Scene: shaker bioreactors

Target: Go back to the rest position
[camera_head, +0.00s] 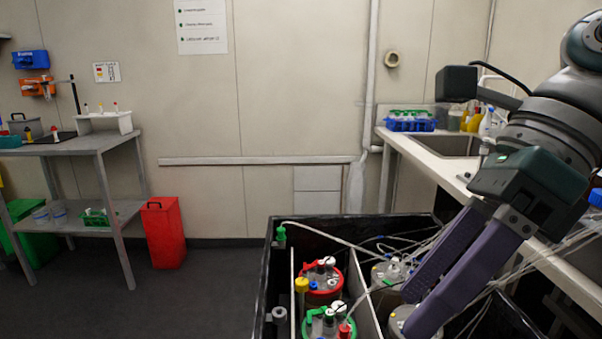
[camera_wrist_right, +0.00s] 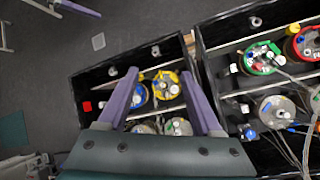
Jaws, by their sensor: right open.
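My right gripper (camera_head: 413,308) reaches in from the right of the head view, its two purple fingers slanting down to the left over the black shaker box (camera_head: 262,290). In the right wrist view the fingers (camera_wrist_right: 160,74) are spread apart with nothing held between them. Beyond and below them are a blue-ringed vessel (camera_wrist_right: 138,96) and a yellow-ringed vessel (camera_wrist_right: 166,86) in one black box. Whether the fingers touch any vessel cannot be told. My left gripper is not in view.
A red-topped vessel (camera_head: 322,281) and a green-topped vessel (camera_head: 327,324) stand in the box, with loose tubes (camera_head: 330,234) across it. A sink bench (camera_head: 420,150) runs along the right. A grey table (camera_head: 75,147) and red bin (camera_head: 163,232) stand left; floor between is clear.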

